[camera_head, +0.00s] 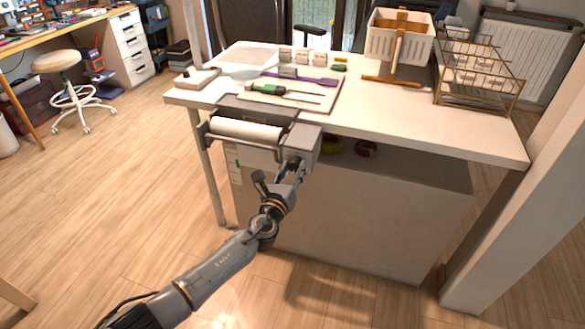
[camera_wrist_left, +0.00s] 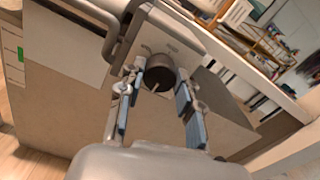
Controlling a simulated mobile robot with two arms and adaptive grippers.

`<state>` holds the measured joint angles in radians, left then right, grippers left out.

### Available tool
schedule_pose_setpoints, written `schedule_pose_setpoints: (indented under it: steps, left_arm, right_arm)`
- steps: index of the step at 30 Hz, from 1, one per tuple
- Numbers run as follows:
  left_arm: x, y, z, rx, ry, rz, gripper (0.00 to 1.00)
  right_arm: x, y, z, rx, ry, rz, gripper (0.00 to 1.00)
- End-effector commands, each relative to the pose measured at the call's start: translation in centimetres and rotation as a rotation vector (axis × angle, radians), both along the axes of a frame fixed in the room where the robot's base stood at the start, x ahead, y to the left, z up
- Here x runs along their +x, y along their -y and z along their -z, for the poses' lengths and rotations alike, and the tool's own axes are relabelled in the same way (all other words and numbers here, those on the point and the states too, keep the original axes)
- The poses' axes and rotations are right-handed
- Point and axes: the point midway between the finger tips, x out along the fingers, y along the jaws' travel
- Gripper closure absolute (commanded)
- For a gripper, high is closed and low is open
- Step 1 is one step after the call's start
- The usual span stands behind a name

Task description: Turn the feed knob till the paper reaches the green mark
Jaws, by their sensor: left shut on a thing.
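The paper feeder has a white roll (camera_head: 246,130) and a grey housing (camera_head: 303,143) at the table's front edge. My left gripper (camera_head: 291,166) is at the housing's front side. In the left wrist view its two fingers (camera_wrist_left: 158,98) are shut on the dark round feed knob (camera_wrist_left: 160,70), one on each side. The pale paper (camera_wrist_left: 66,44) hangs below the roll in the left wrist view. The green mark (camera_wrist_left: 20,54) is on a white strip left of the paper; it also shows in the head view (camera_head: 237,163).
The white table (camera_head: 440,125) carries a board with a green-handled tool (camera_head: 266,89), a white basket on a stand (camera_head: 399,40) and a wire rack (camera_head: 478,70). A beige cabinet (camera_head: 350,215) stands under it.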

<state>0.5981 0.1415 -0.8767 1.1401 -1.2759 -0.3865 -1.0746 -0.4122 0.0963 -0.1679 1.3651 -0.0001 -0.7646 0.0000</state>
Motion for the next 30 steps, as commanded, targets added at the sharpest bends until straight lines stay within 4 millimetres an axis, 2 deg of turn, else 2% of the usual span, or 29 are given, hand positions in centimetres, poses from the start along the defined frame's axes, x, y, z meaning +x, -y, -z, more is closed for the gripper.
schedule_pose_setpoints:
  steps: [18,19,22,30]
  left_arm:
    - [-0.1,0.03,0.27,0.042,0.009,0.002,0.97]
    - [-0.1,0.03,0.28,0.042,0.009,0.002,0.61]
    - [-0.09,0.02,0.25,0.041,0.009,0.002,0.42]
    - [-0.04,0.0,0.1,0.041,0.011,0.0,0.42]
  right_arm:
    - [-0.26,0.07,0.4,0.0,0.0,-0.001,0.65]
    - [-0.26,0.07,0.4,0.0,0.0,-0.001,0.65]
    - [-0.27,0.08,0.4,0.0,0.0,-0.001,0.65]
    - [-0.41,0.02,0.44,0.0,-0.005,0.0,0.65]
